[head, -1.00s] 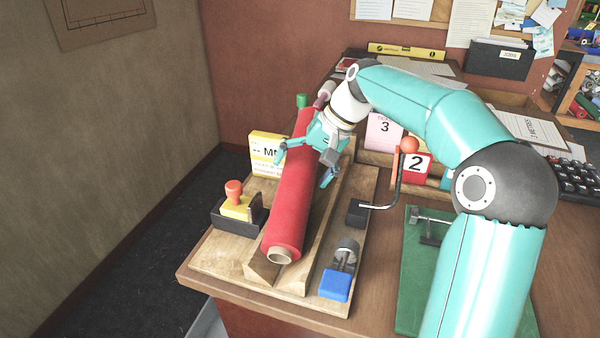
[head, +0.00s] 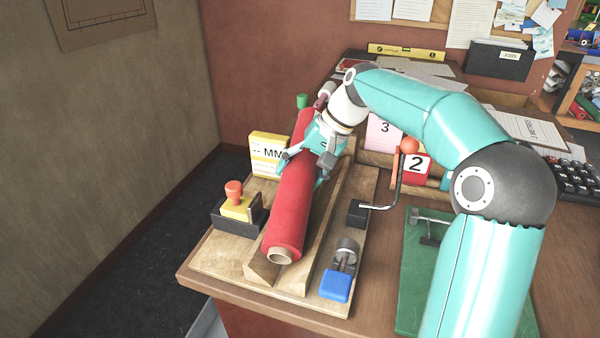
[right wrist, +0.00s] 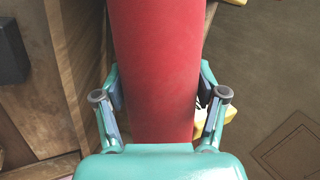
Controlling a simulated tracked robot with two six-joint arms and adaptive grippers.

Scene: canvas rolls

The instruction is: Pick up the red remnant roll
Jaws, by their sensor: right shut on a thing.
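The red remnant roll (head: 289,215) lies lengthwise in a wooden cradle (head: 322,240) on the bench in the head view, its pale core end (head: 280,256) facing me. My right gripper (head: 302,167) comes down over the roll's upper half, with its fingers on either side. In the right wrist view the red roll (right wrist: 158,70) runs between the two fingers (right wrist: 160,95), which are shut on it. The roll still appears to rest in the cradle. My left gripper is not in view.
A stamp with a red knob (head: 235,188) stands left of the roll and a yellow-and-white box (head: 267,152) behind it. Right of the cradle are a blue block (head: 336,286) and a crank with an orange ball (head: 409,146). A green mat (head: 415,270) lies farther right.

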